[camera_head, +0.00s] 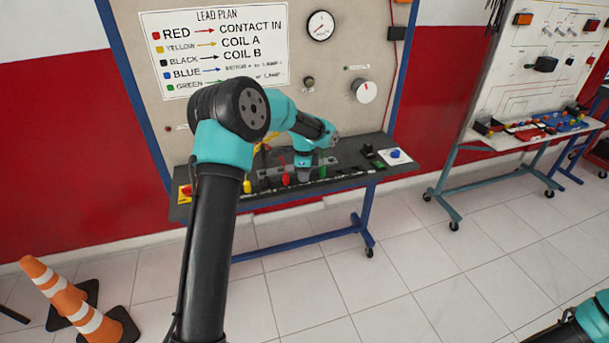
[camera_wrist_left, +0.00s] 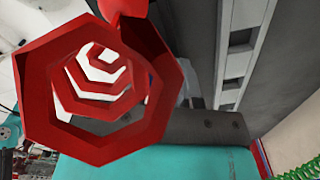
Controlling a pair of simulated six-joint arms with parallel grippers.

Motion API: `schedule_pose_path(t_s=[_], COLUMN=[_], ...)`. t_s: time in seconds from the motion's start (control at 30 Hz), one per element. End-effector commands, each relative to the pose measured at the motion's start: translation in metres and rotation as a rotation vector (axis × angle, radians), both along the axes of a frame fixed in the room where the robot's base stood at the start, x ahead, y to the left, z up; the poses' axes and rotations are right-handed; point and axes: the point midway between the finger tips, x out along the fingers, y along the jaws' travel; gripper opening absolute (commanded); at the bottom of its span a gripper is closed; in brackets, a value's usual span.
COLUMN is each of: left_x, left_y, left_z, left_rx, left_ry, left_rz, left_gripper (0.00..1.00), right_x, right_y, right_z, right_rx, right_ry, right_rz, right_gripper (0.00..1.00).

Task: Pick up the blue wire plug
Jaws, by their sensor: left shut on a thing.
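My left gripper (camera_head: 303,176) is down at the bench, between a red plug (camera_head: 285,179) on its left and a green plug (camera_head: 322,172) on its right. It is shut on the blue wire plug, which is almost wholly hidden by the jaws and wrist. A yellow plug (camera_head: 247,186) stands further left. In the left wrist view a red hexagonal hollow part (camera_wrist_left: 95,95) fills the left side, very close to the camera. My fingertips cannot be made out there. My right gripper is out of view.
The dark bench (camera_head: 350,181) holds a grey rail, a red-and-yellow box (camera_head: 186,193) and a white plate with a blue knob (camera_head: 395,154). The lead plan (camera_head: 215,50) hangs on the panel behind. A green coiled wire (camera_wrist_left: 300,172) shows in the left wrist view. Traffic cones (camera_head: 70,300) stand lower left.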

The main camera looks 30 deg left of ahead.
Motion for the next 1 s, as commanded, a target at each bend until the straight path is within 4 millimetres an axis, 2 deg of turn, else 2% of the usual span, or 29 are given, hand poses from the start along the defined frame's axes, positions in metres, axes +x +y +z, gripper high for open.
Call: schedule_pose_path(t_s=[0.33, 0.47, 0.67, 1.0], left_x=[0.001, -0.011, -0.034, -0.099], left_y=[0.0, -0.007, -0.021, -0.06], left_z=[0.033, 0.034, 0.037, 0.044], left_rx=[0.0, 0.0, 0.0, -0.001], left_ry=[-0.004, 0.0, 0.0, 0.0], left_rz=[0.0, -0.001, -0.001, -0.002], left_gripper=[0.03, 0.03, 0.03, 0.03], right_x=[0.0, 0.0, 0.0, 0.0], right_y=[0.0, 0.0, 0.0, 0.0], right_z=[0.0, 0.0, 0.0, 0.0], right_rx=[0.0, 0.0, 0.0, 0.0], right_ry=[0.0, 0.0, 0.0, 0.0], right_rz=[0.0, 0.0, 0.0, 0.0], right_gripper=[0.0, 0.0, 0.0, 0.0])
